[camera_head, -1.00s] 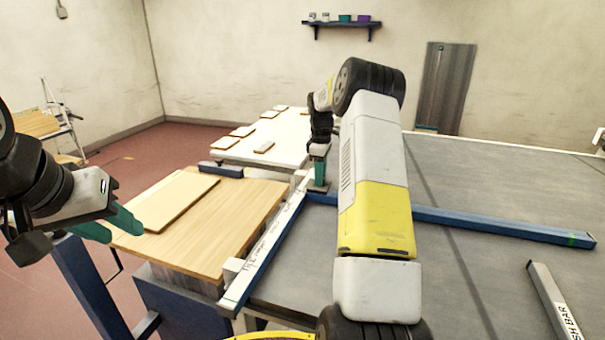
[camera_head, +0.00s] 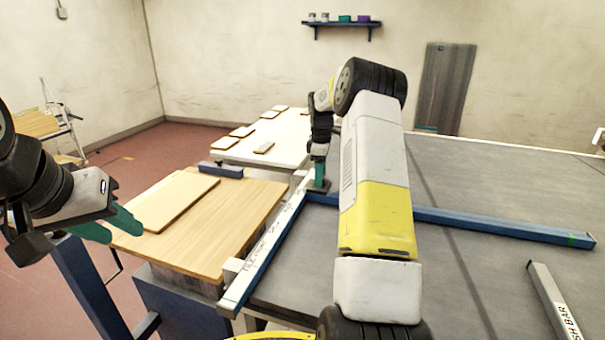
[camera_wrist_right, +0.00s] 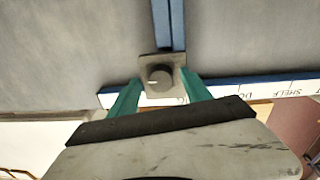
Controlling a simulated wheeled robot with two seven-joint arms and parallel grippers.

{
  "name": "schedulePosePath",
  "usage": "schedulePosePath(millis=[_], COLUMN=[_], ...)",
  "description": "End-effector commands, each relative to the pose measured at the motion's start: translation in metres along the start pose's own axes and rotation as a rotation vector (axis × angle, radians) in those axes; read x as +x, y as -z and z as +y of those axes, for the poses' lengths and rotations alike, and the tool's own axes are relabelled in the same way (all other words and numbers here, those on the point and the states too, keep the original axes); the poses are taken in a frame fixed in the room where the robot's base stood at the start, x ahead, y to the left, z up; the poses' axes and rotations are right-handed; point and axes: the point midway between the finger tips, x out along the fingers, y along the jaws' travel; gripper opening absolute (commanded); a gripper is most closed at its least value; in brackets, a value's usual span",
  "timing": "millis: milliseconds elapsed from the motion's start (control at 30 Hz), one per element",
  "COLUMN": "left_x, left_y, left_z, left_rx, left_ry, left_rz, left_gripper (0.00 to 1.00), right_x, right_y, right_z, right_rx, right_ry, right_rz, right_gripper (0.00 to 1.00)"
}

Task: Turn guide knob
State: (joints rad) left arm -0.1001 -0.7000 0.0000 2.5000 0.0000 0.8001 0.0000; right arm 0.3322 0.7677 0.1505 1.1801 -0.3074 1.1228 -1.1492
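The guide knob (camera_wrist_right: 160,77) is a round dark grey knob with a pale mark, on a square grey plate (camera_wrist_right: 150,62) at the end of a blue guide bar (camera_head: 490,226). My right gripper (camera_wrist_right: 159,83) is open, with one green fingertip on each side of the knob and gaps showing between. In the head view my right gripper (camera_head: 319,177) points down over the bar's left end and hides the knob. My left gripper (camera_head: 122,226) is open and empty at the left, beside the wooden table.
A blue-edged white labelled rail (camera_head: 262,252) runs along the left edge of the grey belt (camera_head: 480,190). A wooden table (camera_head: 225,235) with a board (camera_head: 175,203) stands left of it. A white table (camera_head: 275,150) with several small boards is behind. A push bar (camera_head: 553,305) lies at right.

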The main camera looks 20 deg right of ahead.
Motion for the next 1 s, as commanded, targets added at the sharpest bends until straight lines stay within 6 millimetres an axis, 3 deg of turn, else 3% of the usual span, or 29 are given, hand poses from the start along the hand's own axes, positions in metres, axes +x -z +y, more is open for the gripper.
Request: schedulePosePath(millis=[267,700,1000], left_x=[0.000,0.000,0.000], left_y=[0.000,0.000,0.000], left_z=[0.000,0.000,0.000], left_rx=[0.000,0.000,0.000], left_ry=[0.000,0.000,0.000], left_rz=[0.000,0.000,0.000], left_gripper=[0.36,0.36,0.36], right_x=[-0.004,-0.069,-0.078], right_y=[0.000,0.000,0.000], right_z=[0.000,0.000,0.000], right_rx=[0.001,0.000,-0.001], right_ry=[0.001,-0.001,0.001], right_rz=[0.000,0.000,0.000], right_gripper=[0.57,0.57,0.57])
